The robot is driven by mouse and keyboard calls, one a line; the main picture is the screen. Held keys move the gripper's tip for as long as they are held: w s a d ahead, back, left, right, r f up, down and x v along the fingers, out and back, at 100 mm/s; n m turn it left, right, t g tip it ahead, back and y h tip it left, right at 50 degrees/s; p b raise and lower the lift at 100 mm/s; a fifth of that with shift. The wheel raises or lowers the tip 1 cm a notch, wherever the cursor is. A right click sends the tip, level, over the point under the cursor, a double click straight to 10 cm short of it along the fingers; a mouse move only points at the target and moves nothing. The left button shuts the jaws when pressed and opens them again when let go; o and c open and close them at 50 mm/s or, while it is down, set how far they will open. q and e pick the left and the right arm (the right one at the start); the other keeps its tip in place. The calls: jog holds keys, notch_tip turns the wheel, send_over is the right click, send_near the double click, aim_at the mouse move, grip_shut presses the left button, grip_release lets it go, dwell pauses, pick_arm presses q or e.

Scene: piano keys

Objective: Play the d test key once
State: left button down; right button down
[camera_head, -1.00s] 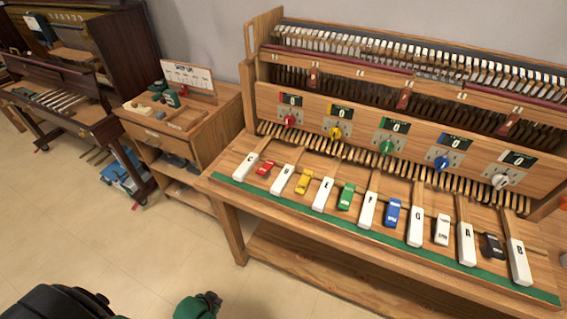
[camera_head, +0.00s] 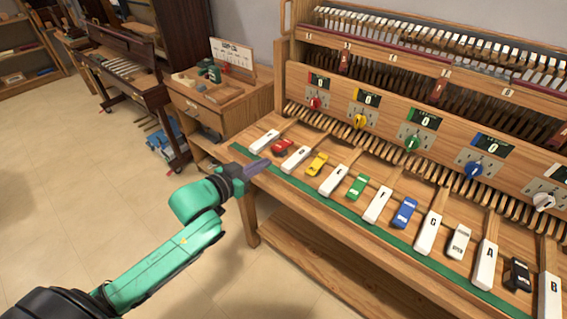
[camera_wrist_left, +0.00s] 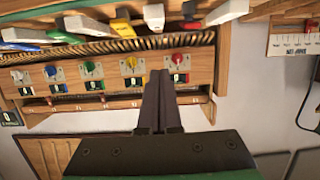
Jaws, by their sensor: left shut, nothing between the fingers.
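The d test key is the white block key (camera_head: 296,157), second white key from the left, between the red (camera_head: 283,146) and yellow (camera_head: 317,164) keys. In the left wrist view, inverted, the d key seems to be the white key (camera_wrist_left: 154,17) at the top. My left gripper (camera_head: 263,164) is shut and empty, its dark fingertips near the table's front edge, left of the d key and apart from it in the picture. The fingers also show in the left wrist view (camera_wrist_left: 163,78). The right gripper is out of view.
Neighbouring white keys are C (camera_head: 264,140) and E (camera_head: 332,180). A green strip (camera_head: 330,206) runs along the front edge of the wooden bench. Behind the keys stands a panel with coloured knobs and displays, the readable ones showing 0. The floor in front is clear.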

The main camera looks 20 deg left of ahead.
pick_arm(q)
jog(key=p, duration=0.1)
send_over(285, 167)
jog(key=shift+w+f, duration=0.2)
jog(key=shift+f, duration=0.4)
jog(key=shift+w+f, duration=0.15)
jog(key=shift+f, duration=0.4)
jog(key=f, duration=0.3)
jog(key=shift+s+f+p, duration=0.1)
jog(key=shift+s+p, duration=0.1)
jog(key=shift+p, duration=0.1)
jog(key=shift+f, duration=0.4)
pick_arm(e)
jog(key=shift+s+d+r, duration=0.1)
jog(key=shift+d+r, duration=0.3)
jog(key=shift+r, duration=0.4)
